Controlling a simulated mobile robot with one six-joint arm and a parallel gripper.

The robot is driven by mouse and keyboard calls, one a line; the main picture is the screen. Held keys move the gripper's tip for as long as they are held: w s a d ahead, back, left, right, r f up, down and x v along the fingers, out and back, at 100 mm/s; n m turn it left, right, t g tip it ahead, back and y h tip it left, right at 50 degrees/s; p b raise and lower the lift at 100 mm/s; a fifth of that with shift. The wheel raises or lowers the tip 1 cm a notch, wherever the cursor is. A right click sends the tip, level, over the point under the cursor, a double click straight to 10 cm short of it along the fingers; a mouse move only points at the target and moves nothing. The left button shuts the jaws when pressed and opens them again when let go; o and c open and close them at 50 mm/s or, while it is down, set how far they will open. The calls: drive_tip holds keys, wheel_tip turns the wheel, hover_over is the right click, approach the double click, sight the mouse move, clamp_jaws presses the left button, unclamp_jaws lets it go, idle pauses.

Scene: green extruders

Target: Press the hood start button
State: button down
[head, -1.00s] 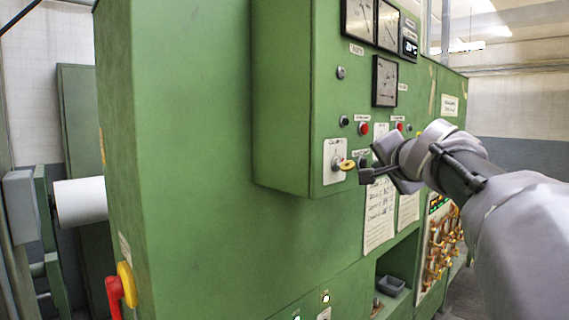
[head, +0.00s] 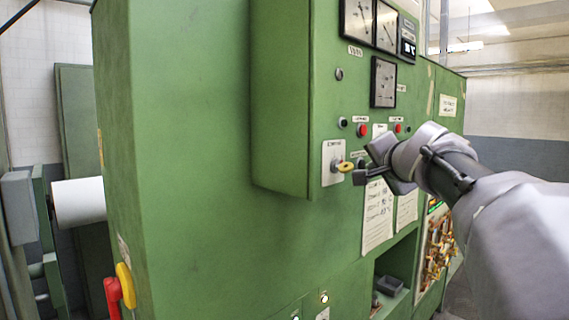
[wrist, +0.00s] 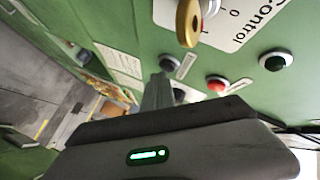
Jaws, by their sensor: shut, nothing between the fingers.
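The control panel on the green cabinet (head: 319,110) carries several small push buttons. I cannot read which label marks the hood start button. A black button (head: 343,122) and a red button (head: 362,130) sit in the upper row; a dark button (wrist: 276,61) and a red one (wrist: 217,84) show in the wrist view. My gripper (head: 360,177) is shut and empty, its tip close in front of the lower panel, right of the yellow key switch (head: 345,166). In the wrist view its tip (wrist: 160,80) appears just below a dark, grey-ringed button (wrist: 169,64); I cannot tell whether they touch.
The yellow key protrudes beside my fingertips, on a white plate (wrist: 240,22) reading "Control". Paper sheets (head: 377,217) hang below the panel. Gauges (head: 384,82) are above. A red and yellow switch (head: 121,288) is at lower left.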

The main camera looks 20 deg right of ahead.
drive_tip(key=shift+w+a, duration=0.15)
drive_tip(key=shift+w, duration=0.2)
idle(0.7)
drive_tip(key=shift+s, duration=0.1)
drive_tip(key=shift+s+d+b, duration=0.25)
drive_tip(key=shift+s+b, duration=0.25)
drive_tip(key=shift+s, duration=0.15)
drive_tip(key=s+b, duration=0.1)
drive_tip(key=s+d+b, duration=0.1)
drive_tip(key=s, duration=0.1)
drive_tip(key=s+d+b, duration=0.1)
drive_tip(key=shift+s, duration=0.3)
